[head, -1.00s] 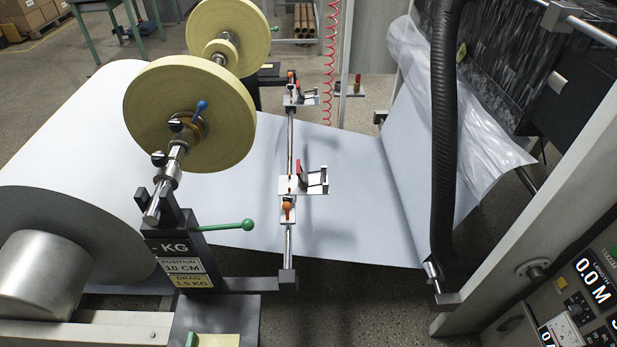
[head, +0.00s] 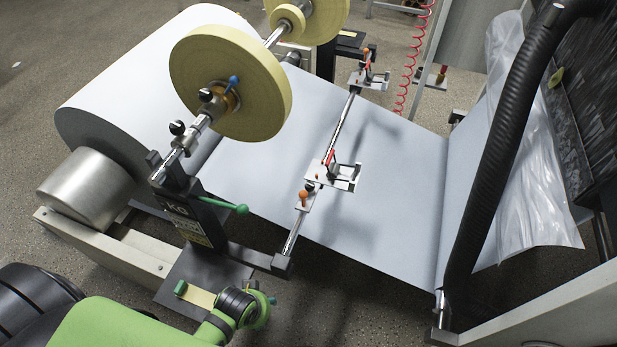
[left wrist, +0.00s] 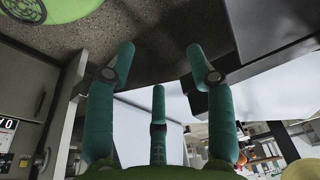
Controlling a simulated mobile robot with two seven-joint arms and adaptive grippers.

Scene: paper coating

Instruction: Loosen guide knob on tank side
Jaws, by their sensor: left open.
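A near guide clamp with an orange knob (head: 303,195) sits on the slim steel guide bar (head: 291,240) above the grey-white paper web. A far clamp with another orange knob (head: 366,52) sits at the bar's upper end. I cannot tell which is on the tank side. My green left arm (head: 130,326) enters at the lower left of the head view, below and left of the near knob. My left gripper (left wrist: 160,60) shows its teal fingers spread and empty in the left wrist view; its fingertips are not clear in the head view. My right gripper is not seen.
A yellow tape roll (head: 222,75) on a shaft and a black bracket with a green-handled lever (head: 228,206) stand left of the guide bar. A large white paper roll (head: 130,85) is behind. A black hose (head: 500,140) and clear plastic sheet (head: 530,180) hang at right.

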